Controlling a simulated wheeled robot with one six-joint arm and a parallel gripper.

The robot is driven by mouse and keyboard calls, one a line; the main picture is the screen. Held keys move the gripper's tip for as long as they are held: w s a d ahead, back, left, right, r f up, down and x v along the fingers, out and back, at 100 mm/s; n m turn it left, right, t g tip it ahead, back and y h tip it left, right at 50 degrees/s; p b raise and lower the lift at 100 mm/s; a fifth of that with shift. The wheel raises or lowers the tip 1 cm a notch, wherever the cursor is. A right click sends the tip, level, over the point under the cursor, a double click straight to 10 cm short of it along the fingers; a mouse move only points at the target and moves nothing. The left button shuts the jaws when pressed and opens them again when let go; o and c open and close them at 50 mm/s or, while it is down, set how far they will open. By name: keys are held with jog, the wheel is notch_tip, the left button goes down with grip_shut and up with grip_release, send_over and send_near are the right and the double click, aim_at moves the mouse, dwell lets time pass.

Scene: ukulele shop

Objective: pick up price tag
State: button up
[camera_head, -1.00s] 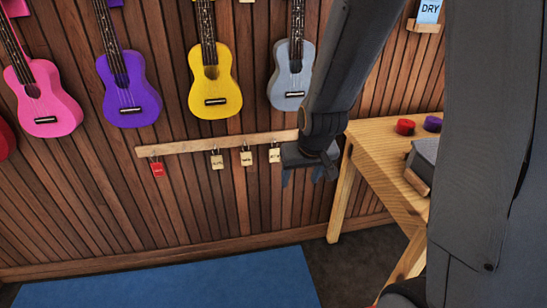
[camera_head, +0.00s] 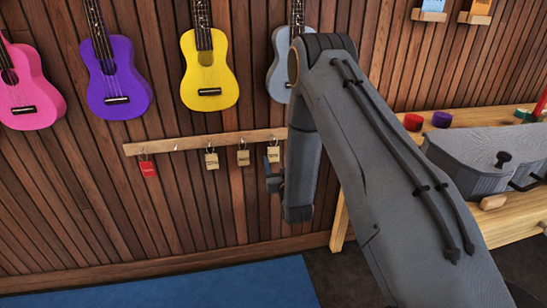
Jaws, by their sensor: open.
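Several small price tags hang from a wooden rail (camera_head: 190,144) on the wall. A red tag (camera_head: 148,168) hangs at the left end. Tan tags hang further right: one tan tag (camera_head: 211,160), another tan tag (camera_head: 243,157), and a third tan tag (camera_head: 273,154) at the right end. Their print is too small to read. My gripper (camera_head: 272,172) is at the rail's right end, close to the rightmost tag in the picture. It is open. Most of it is hidden behind my arm, and I cannot tell whether it touches that tag.
Pink (camera_head: 28,90), purple (camera_head: 117,90), yellow (camera_head: 209,72) and grey (camera_head: 280,75) ukuleles hang above the rail. A wooden bench (camera_head: 510,228) stands at the right with a grey case (camera_head: 470,165), a red item (camera_head: 413,122) and a purple item (camera_head: 442,119). A blue mat (camera_head: 200,288) lies below.

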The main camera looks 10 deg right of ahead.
aim_at(274, 151)
jog(key=w, duration=0.7)
jog(key=shift+w+d, duration=0.1)
jog(key=shift+w, duration=0.15)
jog(key=shift+c, duration=0.2)
jog(key=c, duration=1.1)
